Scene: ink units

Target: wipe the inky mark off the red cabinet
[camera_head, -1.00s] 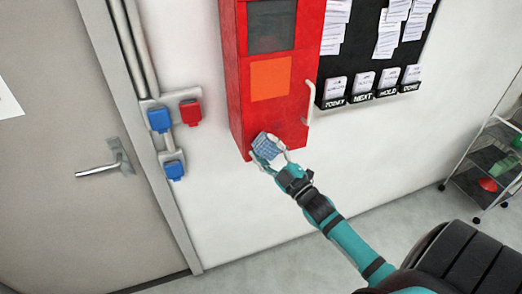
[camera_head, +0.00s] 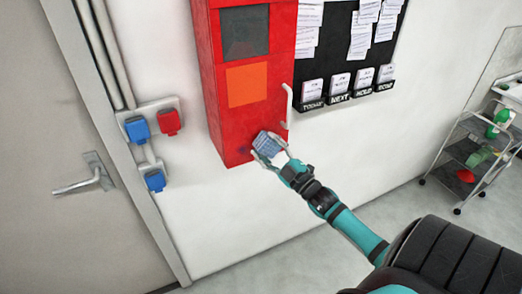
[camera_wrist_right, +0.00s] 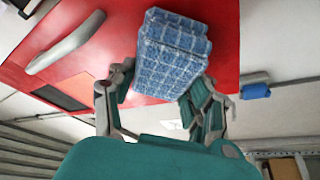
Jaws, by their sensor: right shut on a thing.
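The red cabinet (camera_head: 237,124) hangs on the white wall, with a dark window, an orange panel and a pale handle on its front. My right gripper (camera_head: 268,149) is shut on a folded blue checked cloth (camera_head: 267,142) at the lower front of the cabinet, below the handle. In the right wrist view the cloth (camera_wrist_right: 172,55) sits between the fingers, in front of the red face; I cannot tell if it touches. A faint dark patch shows just left of the cloth in the head view; any ink behind the cloth is hidden. My left gripper is out of view.
A black board (camera_head: 325,62) with papers and labelled holders is right of the cabinet. Blue and red sockets (camera_head: 168,122) and a grey door (camera_head: 75,160) are at left. A wheeled trolley (camera_head: 470,155) stands at right. The wall below the cabinet is bare.

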